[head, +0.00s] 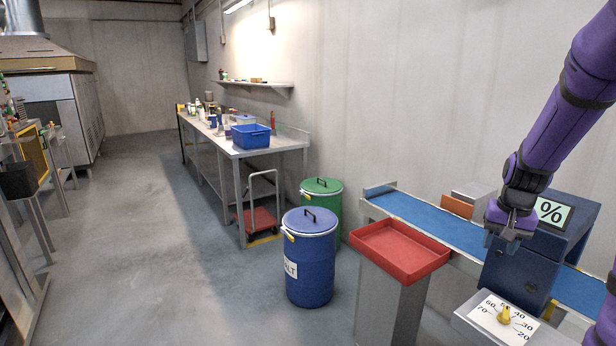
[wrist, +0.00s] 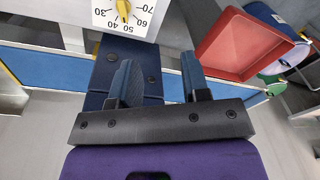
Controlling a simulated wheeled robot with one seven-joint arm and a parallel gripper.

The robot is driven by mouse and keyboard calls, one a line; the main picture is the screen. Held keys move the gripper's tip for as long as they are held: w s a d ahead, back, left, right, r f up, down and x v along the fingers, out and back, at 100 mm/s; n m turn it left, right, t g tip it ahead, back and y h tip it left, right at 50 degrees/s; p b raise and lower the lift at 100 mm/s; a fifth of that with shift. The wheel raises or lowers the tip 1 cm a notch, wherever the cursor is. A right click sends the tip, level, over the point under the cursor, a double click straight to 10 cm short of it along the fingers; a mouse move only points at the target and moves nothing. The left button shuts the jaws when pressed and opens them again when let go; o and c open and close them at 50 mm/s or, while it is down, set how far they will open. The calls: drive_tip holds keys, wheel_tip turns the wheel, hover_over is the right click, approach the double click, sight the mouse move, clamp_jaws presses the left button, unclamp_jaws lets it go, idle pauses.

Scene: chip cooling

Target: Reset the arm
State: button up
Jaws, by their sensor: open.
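My purple arm reaches in from the upper right in the head view, with my gripper (head: 502,238) at its lower end, pointing down. In the wrist view my gripper (wrist: 157,78) has its two dark fingers wide apart with nothing between them. It hangs by the front of the dark blue machine box (head: 515,275), near the % display (head: 551,211). A dial plate (head: 497,322) with a yellow knob (head: 504,315) sits below; the knob (wrist: 124,9) also shows at the top of the wrist view. I cannot tell whether the gripper touches the box.
A blue conveyor belt (head: 420,222) runs through the box. A red tray (head: 385,262) on a metal stand is left of it. Blue (head: 310,265) and green (head: 328,200) drums stand farther left, before a workbench (head: 225,140). The floor at left is clear.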

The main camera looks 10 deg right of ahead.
drive_tip(key=s+a+r+n+t, duration=0.1)
drive_tip(key=s+a+r+n, duration=0.3)
drive_tip(key=a+r, duration=0.45)
drive_tip(key=s+a+r+n+t, duration=0.1)
drive_tip(key=s+a+r+t, duration=0.1)
drive_tip(key=s+a+r, duration=0.7)
drive_tip(key=s+a+n+t, duration=0.1)
drive_tip(key=s+a+n, duration=0.1)
drive_tip(key=s+a, duration=0.3)
drive_tip(key=shift+s+a+r, duration=0.35)
drive_tip(key=shift+s, duration=0.7)
